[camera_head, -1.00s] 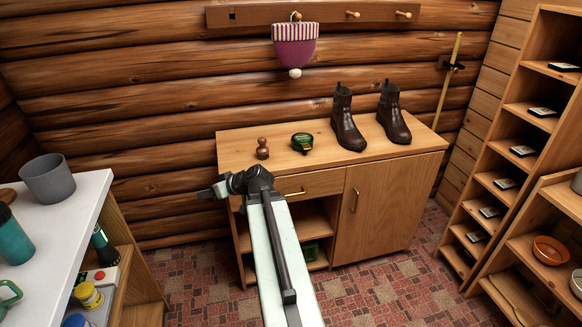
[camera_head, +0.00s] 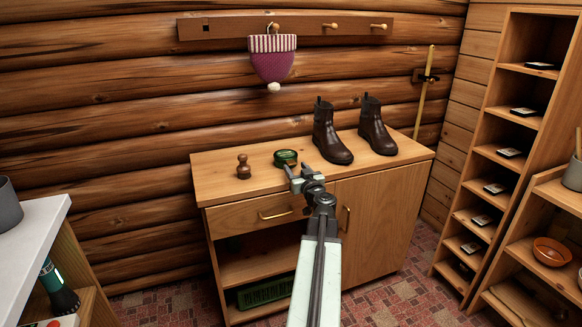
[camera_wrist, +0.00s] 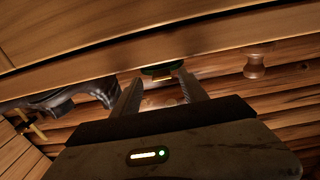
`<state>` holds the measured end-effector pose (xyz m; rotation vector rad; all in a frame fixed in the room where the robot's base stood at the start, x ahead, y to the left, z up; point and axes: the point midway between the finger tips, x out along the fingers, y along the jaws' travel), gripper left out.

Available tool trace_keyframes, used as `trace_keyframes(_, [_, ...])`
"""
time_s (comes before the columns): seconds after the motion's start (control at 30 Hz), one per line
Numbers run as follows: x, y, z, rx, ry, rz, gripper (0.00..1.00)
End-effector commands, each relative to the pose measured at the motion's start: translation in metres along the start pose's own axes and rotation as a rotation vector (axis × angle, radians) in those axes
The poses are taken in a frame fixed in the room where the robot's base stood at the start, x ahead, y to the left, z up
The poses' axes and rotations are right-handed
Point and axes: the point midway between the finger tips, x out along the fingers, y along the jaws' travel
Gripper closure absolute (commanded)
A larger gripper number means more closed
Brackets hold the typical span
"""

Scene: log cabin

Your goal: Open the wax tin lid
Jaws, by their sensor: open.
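The small dark green wax tin (camera_head: 286,156) stands on the top of the wooden cabinet (camera_head: 225,182), left of the boots. It looks closed, but my gripper partly covers its front. My gripper (camera_head: 291,176) is at the cabinet's front edge, just in front of the tin. In the wrist view, the tin (camera_wrist: 160,70) shows beyond the fingers with a yellowish tab at its edge. My gripper there (camera_wrist: 161,90) has its two fingers apart, with nothing clearly held between them. I cannot tell whether a finger touches the tin.
A wooden brush-like knob (camera_head: 243,166) stands left of the tin; it also shows in the wrist view (camera_wrist: 254,66). Dark boots (camera_head: 330,135) stand close on the right. A knit hat (camera_head: 272,60) hangs above. A white-topped counter (camera_head: 35,235) is at left, shelves (camera_head: 510,120) at right.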

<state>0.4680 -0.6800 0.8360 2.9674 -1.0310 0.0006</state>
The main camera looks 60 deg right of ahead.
Motion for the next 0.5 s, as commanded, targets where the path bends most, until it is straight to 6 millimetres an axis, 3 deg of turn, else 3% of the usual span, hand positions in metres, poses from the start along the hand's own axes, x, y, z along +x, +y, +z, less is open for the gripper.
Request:
trace_keyframes(0.03, [0.014, 0.000, 0.000, 0.000, 0.000, -0.003, 0.49])
trace_keyframes(0.13, [0.028, -0.002, 0.000, 0.000, 0.000, -0.004, 0.49])
trace_keyframes(0.4, [0.031, -0.004, 0.000, 0.000, 0.000, -0.005, 0.49])
trace_keyframes(0.5, [0.031, -0.004, 0.000, 0.000, 0.000, -0.005, 0.74])
